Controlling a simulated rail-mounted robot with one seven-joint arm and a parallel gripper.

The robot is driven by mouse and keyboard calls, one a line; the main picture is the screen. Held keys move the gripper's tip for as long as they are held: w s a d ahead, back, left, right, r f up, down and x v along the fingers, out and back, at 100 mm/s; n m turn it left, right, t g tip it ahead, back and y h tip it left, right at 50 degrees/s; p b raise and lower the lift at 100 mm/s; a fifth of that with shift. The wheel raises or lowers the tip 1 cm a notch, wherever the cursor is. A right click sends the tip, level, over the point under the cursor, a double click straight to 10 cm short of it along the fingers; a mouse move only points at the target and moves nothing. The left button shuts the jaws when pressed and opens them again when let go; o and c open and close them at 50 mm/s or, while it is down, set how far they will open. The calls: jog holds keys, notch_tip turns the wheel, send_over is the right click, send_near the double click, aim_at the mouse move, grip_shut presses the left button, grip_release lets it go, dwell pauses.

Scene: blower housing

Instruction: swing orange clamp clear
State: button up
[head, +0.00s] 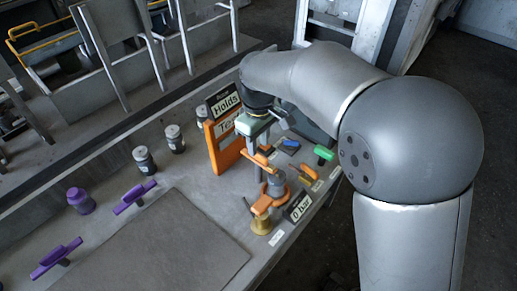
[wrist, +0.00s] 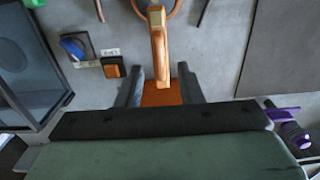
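The orange clamp (head: 262,204) stands on the bench near its front edge, above a brass-coloured base. In the wrist view an orange lever (wrist: 159,50) runs from a ring at the top down between my fingers, with an orange surface behind it. I take this lever to be part of the clamp. My gripper (head: 258,160) points down over the clamp area. In the wrist view my gripper (wrist: 162,92) is open, one finger on each side of the lever, with visible gaps on both sides. The lever's lower end is partly hidden by my gripper body.
A "0 bar" display (head: 299,206), a green-handled part (head: 324,153) and a blue part (head: 290,143) are to the right. Purple handles (head: 134,196) stand left. A dark mat (head: 160,245) lies bare in front.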

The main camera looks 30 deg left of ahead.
aim_at(259, 153)
jog(key=shift+f, duration=1.7)
grip_shut()
